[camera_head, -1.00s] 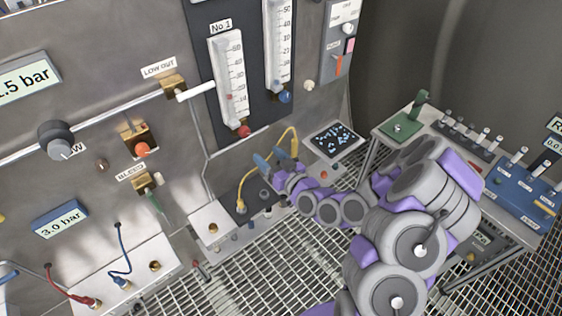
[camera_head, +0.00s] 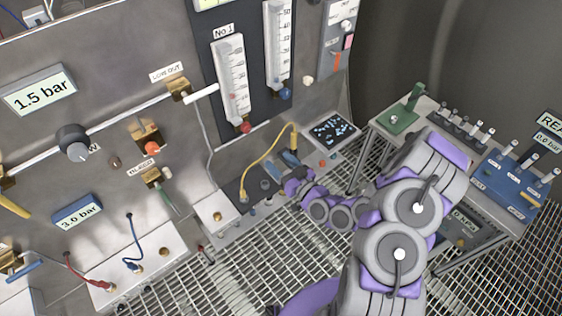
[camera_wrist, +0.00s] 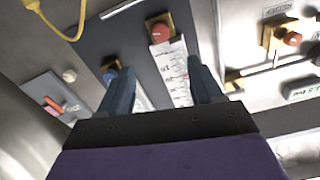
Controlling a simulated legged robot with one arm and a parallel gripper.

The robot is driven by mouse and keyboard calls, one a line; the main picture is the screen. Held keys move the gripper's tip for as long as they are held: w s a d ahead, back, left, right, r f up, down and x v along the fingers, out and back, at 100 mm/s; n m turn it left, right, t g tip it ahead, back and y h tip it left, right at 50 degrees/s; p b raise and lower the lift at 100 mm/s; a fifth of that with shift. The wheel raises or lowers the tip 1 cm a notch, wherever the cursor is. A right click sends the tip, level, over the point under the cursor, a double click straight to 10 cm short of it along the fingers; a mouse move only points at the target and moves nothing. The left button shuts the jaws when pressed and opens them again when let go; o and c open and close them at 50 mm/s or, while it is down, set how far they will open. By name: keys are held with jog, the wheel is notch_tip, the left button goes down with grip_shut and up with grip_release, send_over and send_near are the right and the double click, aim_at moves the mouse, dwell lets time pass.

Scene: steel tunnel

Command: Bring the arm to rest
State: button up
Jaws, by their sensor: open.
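My arm reaches from the lower right toward the panel in the head view, with purple and grey links folded in front of the side bench. My gripper (camera_head: 282,160) is near the foot of the panel, beside the yellow cable and left of the small dark screen. In the wrist view, my gripper (camera_wrist: 163,85) shows two blue-grey fingers spread apart with nothing between them. Beyond the fingers is the flowmeter (camera_wrist: 172,70) with its red knob. Whether the gripper touches the cable cannot be told.
The yellow cable (camera_head: 262,168) loops close to my gripper. The dark screen (camera_head: 331,131) stands at its right. A side bench (camera_head: 381,128) with a green clamp and a blue valve box (camera_head: 508,182) lies behind my arm. Open grating floor (camera_head: 240,270) is left of the arm.

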jog(key=shift+f, duration=0.1)
dwell(0.3)
notch_tip(320, 180, down, 6)
jog(key=s+d+n+g+h+b, duration=0.2)
jog(key=n+g+h+b, duration=0.1)
jog(key=g+b, duration=0.3)
jog(key=s+d+r+m+g+h+b, duration=0.25)
jog(key=s+d+g+h, duration=0.3)
jog(key=s+d, duration=0.3)
jog(key=s+r+m+g+b, duration=0.2)
jog(key=s+r+b, duration=0.1)
jog(key=s, duration=0.9)
jog(key=s+a+r+m+g+h+b, duration=0.1)
jog(key=s+r+m+g+b, duration=0.2)
jog(key=s, duration=1)
notch_tip(320, 180, up, 3)
jog(key=shift+r, duration=0.15)
